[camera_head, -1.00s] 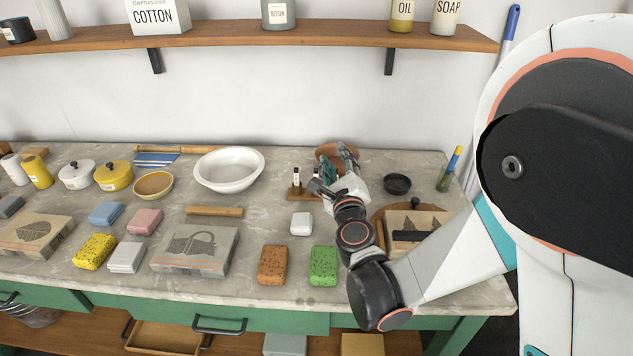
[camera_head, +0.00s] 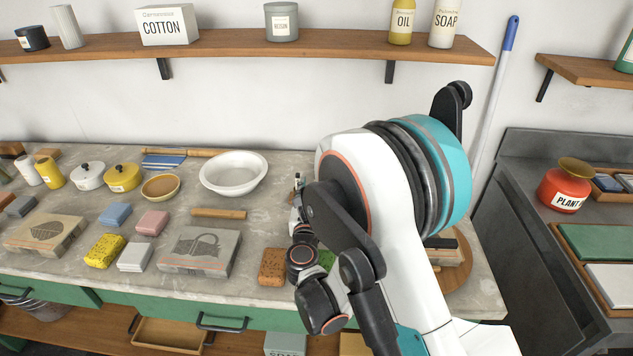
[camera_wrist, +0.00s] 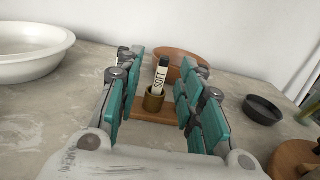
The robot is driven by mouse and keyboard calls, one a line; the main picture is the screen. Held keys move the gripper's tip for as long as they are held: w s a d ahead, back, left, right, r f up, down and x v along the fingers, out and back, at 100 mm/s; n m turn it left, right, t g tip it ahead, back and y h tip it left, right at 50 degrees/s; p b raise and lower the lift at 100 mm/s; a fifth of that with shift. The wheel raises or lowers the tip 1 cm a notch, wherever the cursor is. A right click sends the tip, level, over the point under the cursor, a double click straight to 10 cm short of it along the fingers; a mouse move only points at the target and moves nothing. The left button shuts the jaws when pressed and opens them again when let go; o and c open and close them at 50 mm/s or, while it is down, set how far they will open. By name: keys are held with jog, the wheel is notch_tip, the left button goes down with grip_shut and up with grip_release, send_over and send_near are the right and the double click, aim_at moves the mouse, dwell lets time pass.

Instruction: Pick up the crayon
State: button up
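The crayon (camera_wrist: 162,76) is a pale stick with a black tip and the word SOFT on its side. It stands nearly upright in a small brass cup (camera_wrist: 153,100) on a wooden base (camera_wrist: 158,117), in the middle of the wrist view. My gripper (camera_wrist: 160,68) is open, with teal-padded fingers to the left and right of the crayon in that view. Gaps show on both sides, and no finger appears to touch it; how deep it lies between the fingers is hard to tell. In the head view my arm hides most of the gripper and I cannot make out the crayon clearly.
A brown round dish (camera_wrist: 182,64) is behind the crayon. A white basin (camera_wrist: 30,52) is to the left and a dark bowl (camera_wrist: 262,109) to the right. Sponges, such as the brown one (camera_head: 272,267), and a wooden stick (camera_head: 219,214) lie on the grey counter (camera_head: 120,283).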

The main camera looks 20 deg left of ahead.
jog(key=x, duration=0.1)
jog(key=b+x, duration=0.1)
jog(key=x, duration=0.1)
jog(key=b+x, duration=0.1)
jog(key=x, duration=0.1)
jog(key=shift+w+d, duration=0.25)
jog(key=shift+w+a+r, duration=0.1)
jog(key=shift+w+a, duration=0.05)
jog(key=shift+w, duration=0.35)
grip_shut()
